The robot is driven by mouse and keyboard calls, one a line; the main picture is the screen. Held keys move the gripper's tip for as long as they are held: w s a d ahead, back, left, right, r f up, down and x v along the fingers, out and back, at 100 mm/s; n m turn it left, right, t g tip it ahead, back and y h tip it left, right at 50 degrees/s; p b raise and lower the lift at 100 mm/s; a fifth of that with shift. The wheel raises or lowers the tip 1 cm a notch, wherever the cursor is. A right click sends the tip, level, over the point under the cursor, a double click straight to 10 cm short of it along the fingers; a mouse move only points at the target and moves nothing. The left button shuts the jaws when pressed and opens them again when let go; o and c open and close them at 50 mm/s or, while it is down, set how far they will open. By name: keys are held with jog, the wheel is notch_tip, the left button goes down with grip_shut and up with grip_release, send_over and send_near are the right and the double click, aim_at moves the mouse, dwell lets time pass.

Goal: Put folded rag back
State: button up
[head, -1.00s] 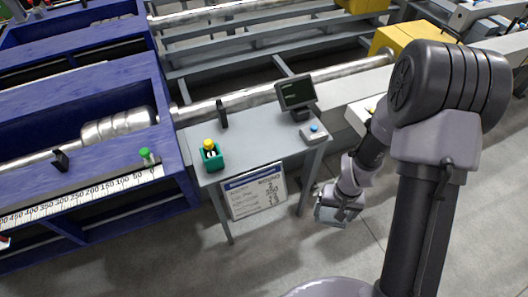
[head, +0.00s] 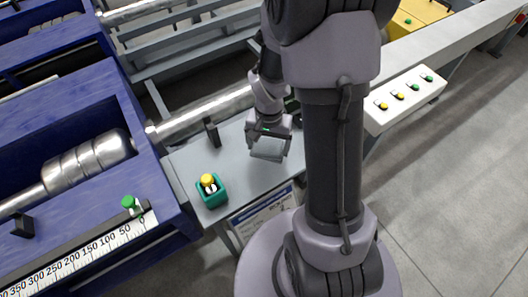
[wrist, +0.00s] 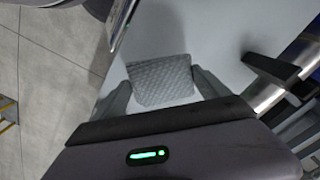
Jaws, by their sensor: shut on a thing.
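My gripper (head: 268,140) is over the small grey table (head: 185,158) in the head view, pointing down. It is shut on the folded rag (wrist: 160,82), a grey quilted square that shows between the two fingers in the wrist view.
A green holder (head: 212,192) with a yellow-topped item stands at the table's front left. A black upright bracket (head: 212,132) stands at its back. My arm hides the table's right part. A button panel (head: 405,98) lies to the right.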

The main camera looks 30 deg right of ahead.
aim_at(268, 154)
notch_tip(268, 154, down, 5)
jog(key=shift+r+b, duration=0.15)
jog(key=shift+b, duration=0.7)
jog(key=o, duration=1.1)
jog(key=shift+o, duration=0.2)
